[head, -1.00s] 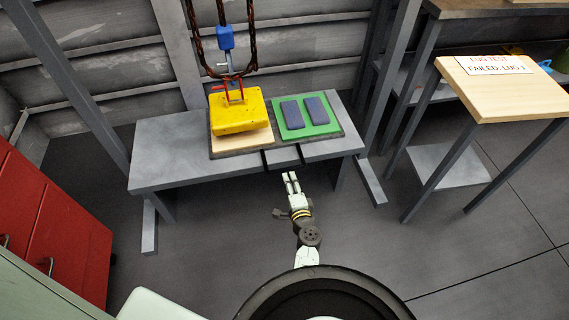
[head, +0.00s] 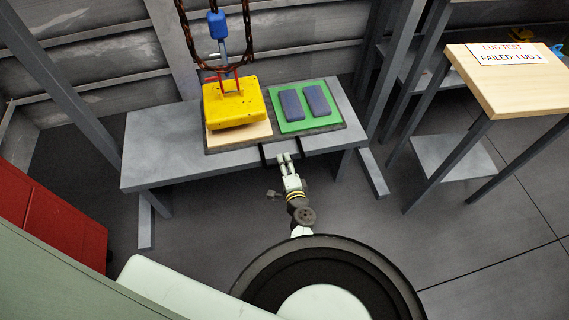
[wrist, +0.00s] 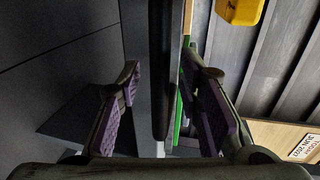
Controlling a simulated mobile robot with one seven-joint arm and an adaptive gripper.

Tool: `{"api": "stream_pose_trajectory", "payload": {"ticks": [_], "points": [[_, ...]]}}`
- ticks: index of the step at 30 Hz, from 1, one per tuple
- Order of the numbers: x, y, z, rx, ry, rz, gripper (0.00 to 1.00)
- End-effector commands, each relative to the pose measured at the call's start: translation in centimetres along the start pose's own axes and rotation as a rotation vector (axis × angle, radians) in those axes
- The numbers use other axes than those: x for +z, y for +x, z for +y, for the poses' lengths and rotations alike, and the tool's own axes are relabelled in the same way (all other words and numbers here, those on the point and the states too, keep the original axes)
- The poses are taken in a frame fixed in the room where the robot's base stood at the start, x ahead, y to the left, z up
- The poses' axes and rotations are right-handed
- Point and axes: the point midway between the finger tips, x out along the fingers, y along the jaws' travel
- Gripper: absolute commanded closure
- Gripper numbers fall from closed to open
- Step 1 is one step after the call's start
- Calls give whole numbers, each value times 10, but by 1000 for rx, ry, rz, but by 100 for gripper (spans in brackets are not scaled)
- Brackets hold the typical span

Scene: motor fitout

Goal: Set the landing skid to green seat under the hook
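The landing skid (head: 245,140) is a dark flat plate on the grey bench, with a pale wooden seat (head: 252,134) on its left and a green seat (head: 297,125) with two blue pads on its right. A black handle (head: 267,155) sticks out at its front edge. A yellow block (head: 233,106) hangs by red slings from the blue hook (head: 217,26), above the wooden seat; I cannot tell if it touches. My gripper (head: 285,158) is at the handle. In the wrist view its purple-padded fingers (wrist: 164,105) stand apart, either side of a dark bar, with gaps visible.
The grey bench (head: 160,160) has bare top to the left of the skid. A wooden-topped stand (head: 515,85) with a "LUG TEST FAILED: LUG 1" sign is at right. A red cabinet (head: 50,220) stands at left. Chain loops hang around the hook.

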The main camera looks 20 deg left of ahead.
Motion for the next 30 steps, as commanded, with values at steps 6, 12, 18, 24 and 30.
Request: {"api": "stream_pose_trajectory", "payload": {"ticks": [6, 12, 18, 24, 30], "points": [[0, 0, 0, 0, 0, 0, 82], [0, 0, 0, 0, 0, 0, 96], [0, 0, 0, 0, 0, 0, 100], [0, 0, 0, 0, 0, 0, 100], [0, 0, 0, 0, 0, 1, 100]]}}
